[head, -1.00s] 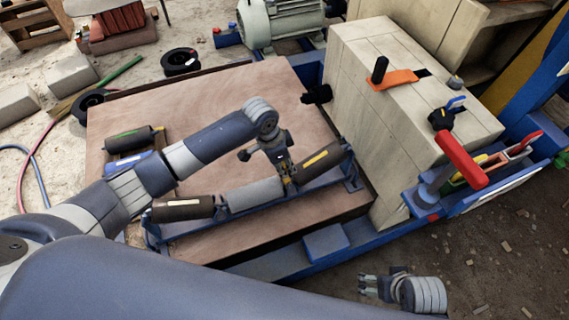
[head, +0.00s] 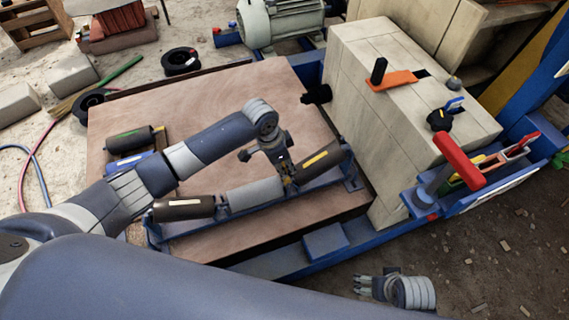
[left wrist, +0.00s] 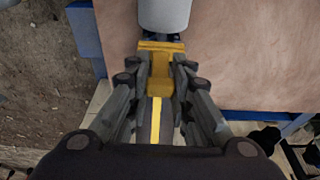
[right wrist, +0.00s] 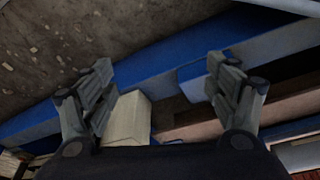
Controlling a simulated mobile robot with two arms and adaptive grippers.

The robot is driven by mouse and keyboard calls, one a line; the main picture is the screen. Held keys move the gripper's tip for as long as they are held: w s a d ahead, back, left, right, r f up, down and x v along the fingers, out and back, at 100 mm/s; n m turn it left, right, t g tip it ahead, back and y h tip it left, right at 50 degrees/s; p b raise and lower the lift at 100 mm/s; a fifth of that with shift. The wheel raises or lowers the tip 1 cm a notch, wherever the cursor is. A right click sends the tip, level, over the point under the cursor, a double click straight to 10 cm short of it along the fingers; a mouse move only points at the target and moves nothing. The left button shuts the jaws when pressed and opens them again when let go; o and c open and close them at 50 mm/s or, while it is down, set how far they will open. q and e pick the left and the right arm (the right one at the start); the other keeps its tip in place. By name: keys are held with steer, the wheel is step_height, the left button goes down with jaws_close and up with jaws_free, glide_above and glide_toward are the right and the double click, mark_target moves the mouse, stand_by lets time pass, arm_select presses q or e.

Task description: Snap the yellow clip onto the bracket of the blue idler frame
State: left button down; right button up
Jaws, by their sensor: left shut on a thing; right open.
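The blue idler frame (head: 240,214) lies on the brown board with three rollers in a row, a grey one (head: 254,196) between two dark ones. My left gripper (head: 286,180) is over the gap between the grey roller and the right dark roller (head: 322,160). In the left wrist view its fingers (left wrist: 160,80) are shut on the yellow clip (left wrist: 161,62), close to the end of the grey roller (left wrist: 164,14). The bracket under the clip is mostly hidden, so I cannot tell whether the clip is seated. My right gripper (head: 368,285) is open and empty; its fingers are spread in the right wrist view (right wrist: 158,88).
A pale block-like housing (head: 380,120) stands right of the board (head: 220,100), carrying an orange tool (head: 392,79). A blue tray (head: 500,180) with a red-handled tool (head: 460,160) is at the right. Spare rollers (head: 130,140) lie at the board's left.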

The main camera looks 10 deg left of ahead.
arm_select(q)
steer(key=shift+f, duration=0.1)
stand_by(0.3)
steer(key=shift+f, duration=0.7)
arm_select(e)
steer(key=shift+s+d+r, duration=0.1)
steer(key=shift+s+r, duration=0.15)
steer(key=shift+r, duration=0.15)
arm_select(q)
steer(key=shift+f, duration=0.15)
arm_select(e)
steer(key=shift+r, duration=0.1)
arm_select(q)
steer(key=shift+f+b, duration=0.4)
steer(key=shift+f, duration=0.2)
steer(key=c, duration=1.4)
jaws_free()
steer(key=shift+o, duration=0.2)
arm_select(e)
steer(key=shift+w+r, duration=0.3)
steer(key=shift+r, duration=0.6)
steer(key=shift+f, duration=0.1)
